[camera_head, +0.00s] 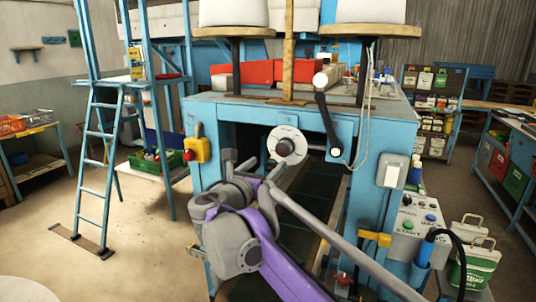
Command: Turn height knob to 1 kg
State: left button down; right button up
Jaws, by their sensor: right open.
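My right gripper (252,164) is open, in front of the machine just below and left of the dial. It appears empty; I cannot tell whether a finger touches the dial. My purple and grey right arm hides part of the machine's lower front. My left gripper is not in view.
A black crank handle (328,122) hangs right of the dial. A yellow box with a red button (197,150) is on the left post. A control panel (415,222) stands at right.

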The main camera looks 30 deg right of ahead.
aim_at(282, 151)
jog(key=p+x, duration=0.1)
jog(key=x, duration=0.9)
jog(key=shift+d, duration=0.25)
